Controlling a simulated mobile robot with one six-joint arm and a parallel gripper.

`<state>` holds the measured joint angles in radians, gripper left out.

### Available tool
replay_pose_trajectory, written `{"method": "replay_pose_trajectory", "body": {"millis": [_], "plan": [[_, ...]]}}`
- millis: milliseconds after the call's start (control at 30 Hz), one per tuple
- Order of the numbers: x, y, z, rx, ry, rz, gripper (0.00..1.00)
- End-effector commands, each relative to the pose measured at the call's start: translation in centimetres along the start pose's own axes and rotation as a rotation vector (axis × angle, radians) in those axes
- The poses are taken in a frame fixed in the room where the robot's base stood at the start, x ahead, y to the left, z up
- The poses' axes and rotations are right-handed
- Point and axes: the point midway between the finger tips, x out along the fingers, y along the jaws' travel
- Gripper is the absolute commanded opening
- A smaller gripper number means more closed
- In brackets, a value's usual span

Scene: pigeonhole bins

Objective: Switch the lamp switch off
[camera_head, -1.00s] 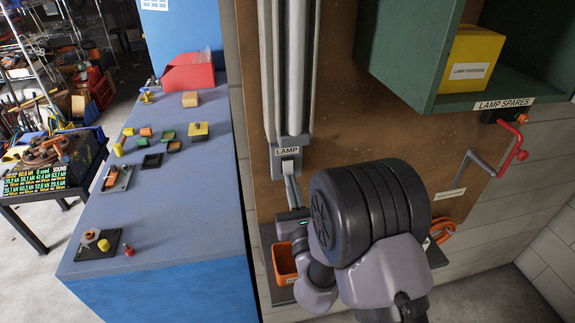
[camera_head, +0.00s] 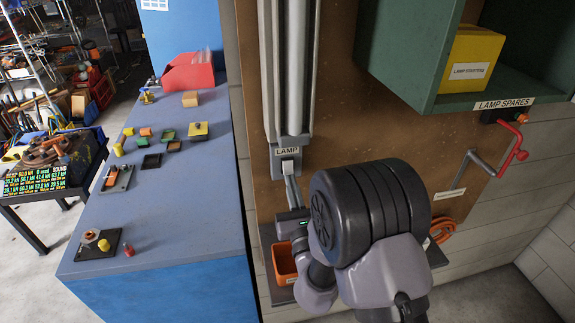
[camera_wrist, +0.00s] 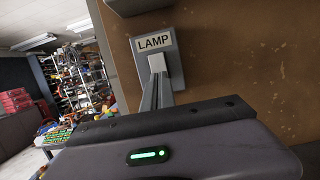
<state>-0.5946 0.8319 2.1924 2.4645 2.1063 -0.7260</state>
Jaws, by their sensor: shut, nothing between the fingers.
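The lamp switch (camera_head: 288,167) is a small light rocker on a grey plate under a "LAMP" label, on the brown board. In the wrist view the switch (camera_wrist: 156,63) shows just below its label, at the top middle. My gripper (camera_head: 289,183) is shut and empty, with its narrow fingers pointing up at the switch from below. The fingertips (camera_wrist: 157,79) overlap the lower part of the switch in the wrist view. I cannot tell whether they touch it or which way the rocker is tilted.
A green shelf (camera_head: 430,62) with a yellow box (camera_head: 472,58) juts out at upper right. A red-handled crank (camera_head: 519,140) is below it. An orange bin (camera_head: 284,264) sits under my wrist. A blue bench (camera_head: 190,215) with small parts stands left.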

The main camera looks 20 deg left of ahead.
Motion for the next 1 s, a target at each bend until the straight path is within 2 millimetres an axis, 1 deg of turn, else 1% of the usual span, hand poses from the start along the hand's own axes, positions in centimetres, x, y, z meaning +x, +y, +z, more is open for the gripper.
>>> {"method": "replay_pose_trajectory", "body": {"millis": [833,933,1000], "plan": [[0.7,0.0,-0.1,0.001,-0.002,0.000,0.00],[0.2,0.0,-0.1,0.000,-0.002,0.000,0.00],[-1.0,0.0,-0.1,0.000,-0.001,0.001,0.00]]}}
